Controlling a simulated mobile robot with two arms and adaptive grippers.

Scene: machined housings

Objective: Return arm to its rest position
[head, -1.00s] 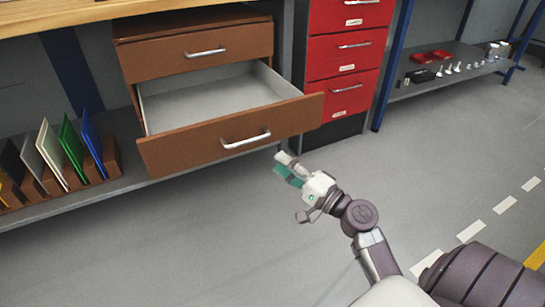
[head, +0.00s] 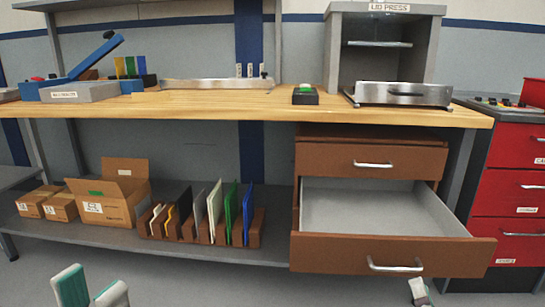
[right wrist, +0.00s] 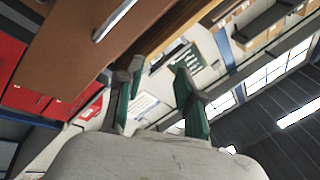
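My left gripper (head: 93,282) shows at the bottom left of the head view, its two teal-padded fingers apart and nothing between them. My right gripper (head: 419,290) is only partly seen at the bottom edge of the head view, in front of the open drawer (head: 340,254) and just below its handle. In the right wrist view the right gripper (right wrist: 158,75) has its two fingers apart with nothing between them. A brown drawer front with a metal handle (right wrist: 115,18) shows above it there. The rest of both arms is out of the head view.
The lower brown drawer is pulled out and empty; the upper drawer (head: 370,162) is shut. A red cabinet (head: 515,195) stands at the right. The lower shelf (head: 190,247) holds cardboard boxes (head: 110,192) and a rack of upright plates (head: 205,215). A wooden bench (head: 230,107) runs above.

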